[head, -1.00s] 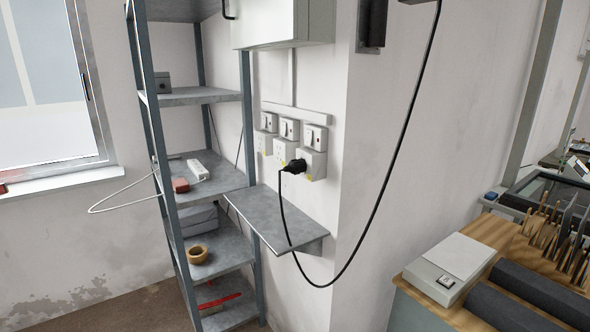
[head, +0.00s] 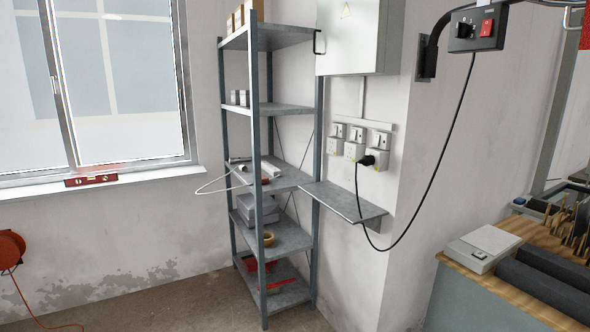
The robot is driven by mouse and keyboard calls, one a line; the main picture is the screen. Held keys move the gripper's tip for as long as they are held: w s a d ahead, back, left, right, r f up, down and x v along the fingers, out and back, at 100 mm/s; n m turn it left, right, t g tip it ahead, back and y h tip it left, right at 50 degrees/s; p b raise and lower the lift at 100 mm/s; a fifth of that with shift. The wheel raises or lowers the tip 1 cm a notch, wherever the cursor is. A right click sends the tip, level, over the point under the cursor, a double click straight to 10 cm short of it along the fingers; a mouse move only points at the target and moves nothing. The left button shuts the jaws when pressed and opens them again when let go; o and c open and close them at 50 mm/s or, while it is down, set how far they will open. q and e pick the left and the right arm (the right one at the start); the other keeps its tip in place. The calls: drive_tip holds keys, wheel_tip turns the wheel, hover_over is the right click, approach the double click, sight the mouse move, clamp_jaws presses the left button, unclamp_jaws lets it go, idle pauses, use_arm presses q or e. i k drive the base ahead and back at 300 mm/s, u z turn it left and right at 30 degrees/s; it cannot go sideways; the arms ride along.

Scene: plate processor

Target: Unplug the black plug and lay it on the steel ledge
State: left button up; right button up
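The black plug (head: 367,160) sits in the rightmost of three white wall sockets (head: 378,158). Its black cable (head: 432,165) hangs in a loop and runs up to a dark switch box (head: 477,29) at the top right. The steel ledge (head: 343,201) is a narrow grey shelf fixed to the wall just below the sockets, and its visible top looks bare. The cable passes in front of the ledge's right part. Neither of my grippers shows in the head view.
A grey metal shelf rack (head: 262,180) stands left of the ledge, with a white cable loop (head: 206,187) sticking out. A wooden-topped bench (head: 455,262) with a grey-white box (head: 482,248) is at right. A grey cabinet (head: 362,40) hangs above.

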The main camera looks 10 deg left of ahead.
sight(366, 160)
drive_tip(key=z, duration=1.1)
drive_tip(key=i, duration=1.4)
drive_tip(key=u, duration=0.85)
drive_tip(key=i, duration=0.55)
drive_tip(key=u, duration=0.55)
